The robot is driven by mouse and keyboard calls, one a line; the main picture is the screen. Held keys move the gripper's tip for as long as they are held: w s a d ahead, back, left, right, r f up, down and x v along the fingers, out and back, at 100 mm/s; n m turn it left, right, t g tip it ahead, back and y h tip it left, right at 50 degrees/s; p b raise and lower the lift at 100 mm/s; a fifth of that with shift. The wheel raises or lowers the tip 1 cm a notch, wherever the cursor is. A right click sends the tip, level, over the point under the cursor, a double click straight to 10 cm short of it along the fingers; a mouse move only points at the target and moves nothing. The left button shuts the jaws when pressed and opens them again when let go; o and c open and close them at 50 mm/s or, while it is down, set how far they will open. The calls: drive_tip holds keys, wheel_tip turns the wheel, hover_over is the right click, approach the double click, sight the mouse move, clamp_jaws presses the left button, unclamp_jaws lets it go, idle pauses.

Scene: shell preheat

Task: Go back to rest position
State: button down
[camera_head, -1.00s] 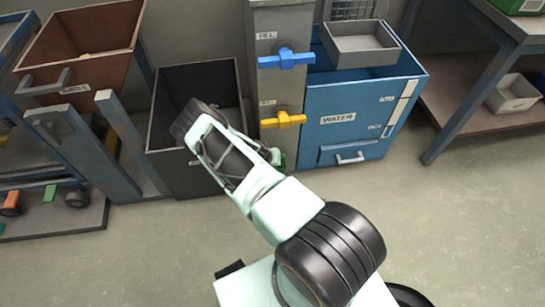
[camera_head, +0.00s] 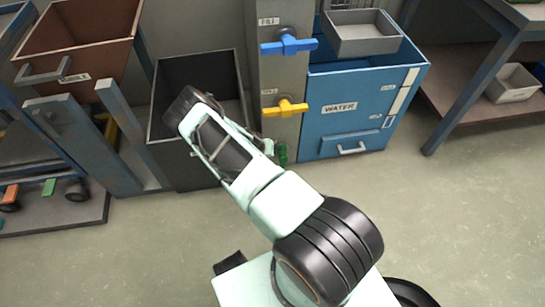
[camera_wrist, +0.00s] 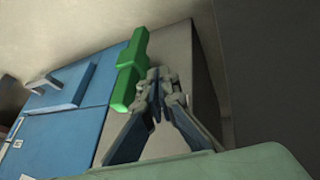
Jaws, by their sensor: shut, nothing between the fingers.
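My gripper (camera_wrist: 157,80) shows in the wrist view with its two fingers shut together at the tips and nothing held. My pale arm (camera_head: 250,175) reaches up and left across the head view and hides the gripper there. A green valve handle (camera_wrist: 130,72) lies just beyond and left of the fingertips in the wrist view; I cannot tell if they touch. The same green handle (camera_head: 283,155) shows partly in the head view, low on the grey column (camera_head: 281,80). A blue handle (camera_head: 289,45) and a yellow handle (camera_head: 285,107) sit above it, both crosswise.
A blue WATER tank (camera_head: 345,130) with a grey tray (camera_head: 362,47) on top stands right of the column. A dark open bin (camera_head: 185,165) stands left, partly behind my arm. A brown bin (camera_head: 110,60) and a blue-grey rack are further left. The floor at right is clear.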

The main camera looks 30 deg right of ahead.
drive_tip(key=a+p+v, duration=0.1)
drive_tip(key=p+v, duration=0.3)
drive_tip(key=v, duration=0.6)
drive_tip(key=shift+w, duration=0.25)
drive_tip(key=shift+f, duration=0.15)
